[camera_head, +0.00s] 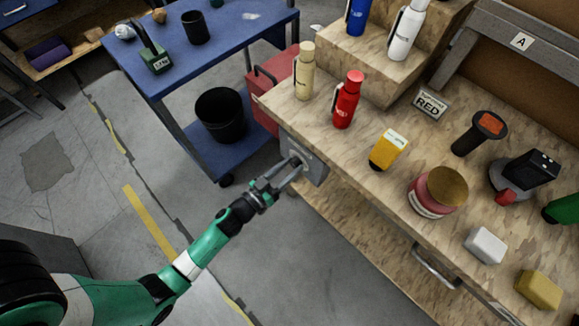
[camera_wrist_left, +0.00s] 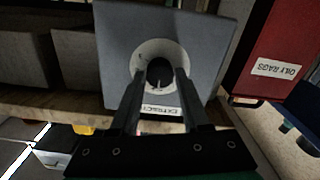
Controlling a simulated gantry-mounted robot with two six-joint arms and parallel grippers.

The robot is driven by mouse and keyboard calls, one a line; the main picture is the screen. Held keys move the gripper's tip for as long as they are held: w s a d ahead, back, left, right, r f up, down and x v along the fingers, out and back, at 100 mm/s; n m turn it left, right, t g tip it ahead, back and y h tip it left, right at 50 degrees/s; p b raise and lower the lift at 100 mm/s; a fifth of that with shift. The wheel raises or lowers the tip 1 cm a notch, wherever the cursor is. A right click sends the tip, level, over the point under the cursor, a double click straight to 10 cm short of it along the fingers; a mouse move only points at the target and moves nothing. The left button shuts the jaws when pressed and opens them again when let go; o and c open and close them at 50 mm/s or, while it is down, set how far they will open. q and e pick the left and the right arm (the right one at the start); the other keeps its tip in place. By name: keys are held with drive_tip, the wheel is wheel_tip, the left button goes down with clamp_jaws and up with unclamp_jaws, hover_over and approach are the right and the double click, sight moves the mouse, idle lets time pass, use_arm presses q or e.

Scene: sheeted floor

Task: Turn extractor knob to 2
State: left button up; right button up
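The extractor panel is a grey plate (camera_head: 315,161) on the end of the wooden workbench. In the left wrist view the plate (camera_wrist_left: 112,40) carries a round pale dial (camera_wrist_left: 160,46) with a dark knob (camera_wrist_left: 160,72) at its centre and a white label (camera_wrist_left: 161,111), seen upside down. My left gripper (camera_head: 295,167) points at the panel from the left. In the left wrist view its fingers (camera_wrist_left: 159,76) stand either side of the knob, apart, with the knob between them. I cannot read a number at the knob's pointer. My right gripper is out of view.
The workbench (camera_head: 345,165) holds a cream bottle (camera_head: 304,75), a red bottle (camera_head: 347,100), a yellow box (camera_head: 388,150) and a jar (camera_head: 438,192). A red bin labelled oily rags (camera_wrist_left: 262,45) stands close to the panel. A blue cart (camera_head: 160,85) is behind.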

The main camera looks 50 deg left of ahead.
use_arm(q)
clamp_jaws()
drive_tip(key=m, duration=0.3)
drive_tip(key=shift+m, duration=0.4)
drive_tip(key=m, duration=0.3)
drive_tip(key=shift+d+m, duration=0.1)
drive_tip(key=shift+m, duration=0.2)
drive_tip(key=m, duration=0.4)
drive_tip(key=shift+f+m+b, duration=0.1)
drive_tip(key=shift+m+b, duration=0.2)
drive_tip(key=shift+b, duration=0.05)
drive_tip(key=shift+m, duration=1.8)
